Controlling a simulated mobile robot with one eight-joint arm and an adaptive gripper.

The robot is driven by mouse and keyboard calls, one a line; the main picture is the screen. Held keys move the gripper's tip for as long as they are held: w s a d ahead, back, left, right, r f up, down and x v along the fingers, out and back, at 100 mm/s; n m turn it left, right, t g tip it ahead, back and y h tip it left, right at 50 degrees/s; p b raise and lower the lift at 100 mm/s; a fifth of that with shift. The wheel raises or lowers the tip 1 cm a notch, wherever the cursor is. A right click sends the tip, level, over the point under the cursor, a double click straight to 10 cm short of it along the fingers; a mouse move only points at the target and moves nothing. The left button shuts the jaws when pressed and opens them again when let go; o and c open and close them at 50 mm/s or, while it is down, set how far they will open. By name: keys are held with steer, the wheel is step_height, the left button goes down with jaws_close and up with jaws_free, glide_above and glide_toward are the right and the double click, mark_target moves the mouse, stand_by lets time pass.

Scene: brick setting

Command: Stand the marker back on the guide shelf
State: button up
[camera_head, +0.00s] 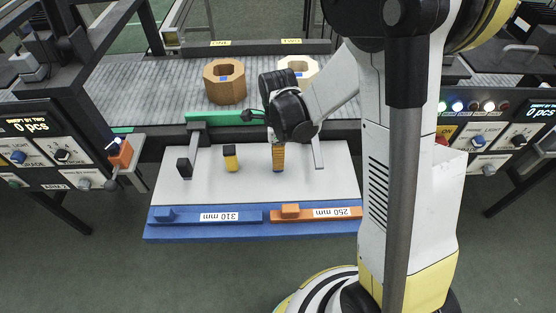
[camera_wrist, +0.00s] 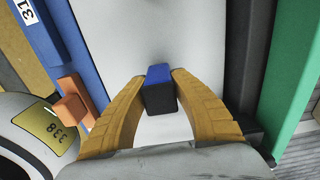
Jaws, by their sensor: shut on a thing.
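My gripper (camera_head: 278,166) hangs over the right half of the white guide shelf (camera_head: 325,180), its orange ribbed fingers pointing down. In the wrist view my gripper (camera_wrist: 160,88) is shut on a small black block with a blue end, which I take for the marker (camera_wrist: 160,97). The fingers press it from both sides. In the head view the fingers mostly hide it, and I cannot tell whether it touches the shelf. A yellow-and-black block (camera_head: 231,158) stands on the shelf to the left of my gripper.
A black block (camera_head: 184,168) is at the shelf's left. A blue rail (camera_head: 180,216) and an orange rail (camera_head: 345,214), labelled 310 mm and 250 mm, line the front edge. A green bar (camera_head: 205,118) and a conveyor with a brown hexagonal ring (camera_head: 225,90) and a pale ring (camera_head: 310,68) lie behind.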

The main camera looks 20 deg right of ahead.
steer(key=shift+r, duration=0.1)
steer(key=o, duration=1)
steer(key=shift+f, duration=0.2)
step_height(320, 180, up, 12)
steer(key=p, duration=0.4)
steer(key=shift+p, duration=0.35)
steer(key=s+r+n+t, duration=0.2)
steer(key=s+r+n, duration=0.2)
steer(key=n, duration=0.3)
steer(key=s+r+n+t, duration=0.2)
steer(key=s+r+n, duration=0.2)
steer(key=n, duration=0.3)
steer(key=s+r+n+t, duration=0.3)
steer(key=s+r+n, duration=0.1)
steer(key=n, duration=0.3)
steer(key=shift+s+r+n, duration=0.2)
steer(key=shift+s+n, duration=0.1)
steer(key=shift+s, duration=0.1)
